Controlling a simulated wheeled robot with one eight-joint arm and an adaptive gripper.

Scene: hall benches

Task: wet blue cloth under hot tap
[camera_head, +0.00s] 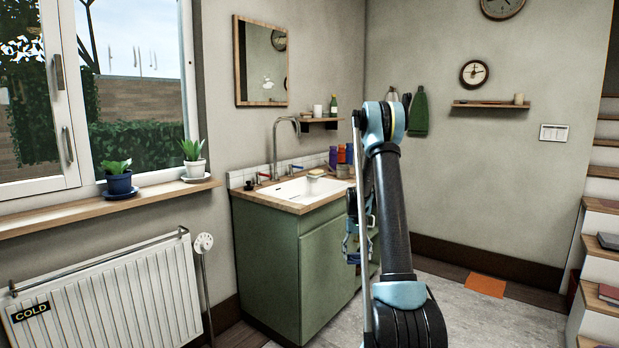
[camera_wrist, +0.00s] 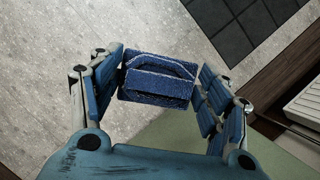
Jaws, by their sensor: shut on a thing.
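My gripper (camera_wrist: 163,72) is shut on a folded dark blue cloth (camera_wrist: 158,88), which sits between its fingers over the grey floor in the wrist view. In the head view my gripper (camera_head: 354,240) hangs in front of the green sink cabinet, below the worktop and partly behind my arm. I cannot make out the cloth clearly there. The curved metal tap (camera_head: 277,142) rises behind the white sink basin (camera_head: 300,192). I see no running water.
The green cabinet (camera_head: 270,262) carries the wooden worktop, with several coloured containers (camera_head: 342,155) at its back right. A white radiator (camera_head: 110,300) marked COLD stands under the window at left. Stairs (camera_head: 600,225) rise at right. Floor between cabinet and stairs is mostly clear.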

